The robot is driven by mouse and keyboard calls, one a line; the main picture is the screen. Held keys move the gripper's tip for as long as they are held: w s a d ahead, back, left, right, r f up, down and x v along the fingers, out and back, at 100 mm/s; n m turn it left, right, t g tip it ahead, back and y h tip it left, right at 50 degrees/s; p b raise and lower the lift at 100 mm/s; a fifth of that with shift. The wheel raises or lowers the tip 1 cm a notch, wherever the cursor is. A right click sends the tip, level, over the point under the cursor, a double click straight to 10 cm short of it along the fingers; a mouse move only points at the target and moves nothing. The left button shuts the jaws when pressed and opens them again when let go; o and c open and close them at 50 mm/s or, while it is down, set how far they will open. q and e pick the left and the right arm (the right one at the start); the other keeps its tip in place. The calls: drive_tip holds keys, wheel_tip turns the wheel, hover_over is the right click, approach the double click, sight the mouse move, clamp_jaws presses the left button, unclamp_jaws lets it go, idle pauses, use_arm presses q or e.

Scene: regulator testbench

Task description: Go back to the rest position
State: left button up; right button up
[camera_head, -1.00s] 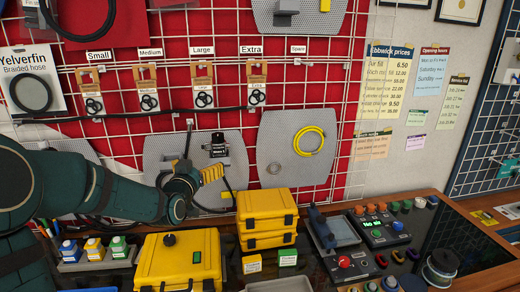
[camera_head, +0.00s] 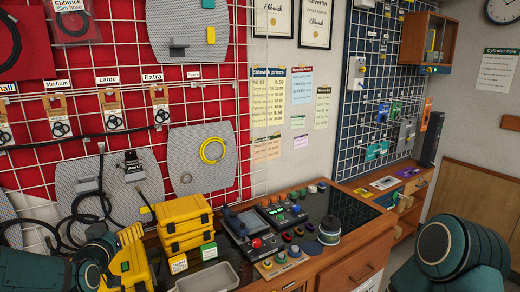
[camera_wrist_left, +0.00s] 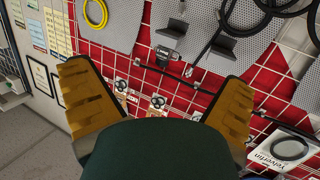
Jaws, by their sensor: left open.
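My left gripper (camera_head: 126,246) is at the lower left of the head view, in front of the yellow cases. Its yellow-brown fingers partly overlap a yellow case behind. In the left wrist view the gripper (camera_wrist_left: 155,78) has its two fingers spread wide apart, with nothing between them but the wall grid behind. At the lower right of the head view is a dark teal link of my other arm (camera_head: 452,248); the right gripper is outside the frame.
Stacked yellow cases (camera_head: 187,222) stand on the bench, near a grey tray (camera_head: 208,278) and a control box (camera_head: 285,212). A red wall with white grid (camera_head: 120,95) stands behind. Black hoses (camera_head: 88,208) hang near the left gripper.

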use_arm(q)
drive_tip(key=w+d+f+g+h, duration=0.25)
drive_tip(key=d+f, duration=0.35)
drive_tip(key=f, duration=0.6)
drive_tip(key=s+d+f+g, duration=0.1)
drive_tip(key=s+d+f, duration=0.1)
drive_tip(key=d+f, duration=0.1)
drive_tip(key=s+d+f+g+h, duration=0.1)
drive_tip(key=s+d+f+g, duration=0.1)
drive_tip(key=s+d+f, duration=0.1)
drive_tip(key=s+d+f+g+h, duration=0.1)
drive_tip(key=s+d+f, duration=0.2)
drive_tip(key=d+f, duration=0.1)
drive_tip(key=shift+s+d+f+g, duration=0.15)
drive_tip(key=shift+f+g, duration=0.1)
drive_tip(key=shift+f, duration=0.4)
drive_tip(key=s+d+f+g+h+b, duration=0.1)
drive_tip(key=s+d+f+g+b, duration=0.1)
drive_tip(key=s+d+f+g, duration=0.5)
drive_tip(key=s+d+f, duration=0.3)
drive_tip(key=s+f, duration=0.3)
drive_tip(key=s, duration=0.3)
drive_tip(key=shift+s+d+f+m, duration=0.15)
drive_tip(key=shift+f+m, duration=0.25)
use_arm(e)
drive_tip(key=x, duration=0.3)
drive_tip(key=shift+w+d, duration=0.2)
use_arm(q)
drive_tip(key=shift+h, duration=0.25)
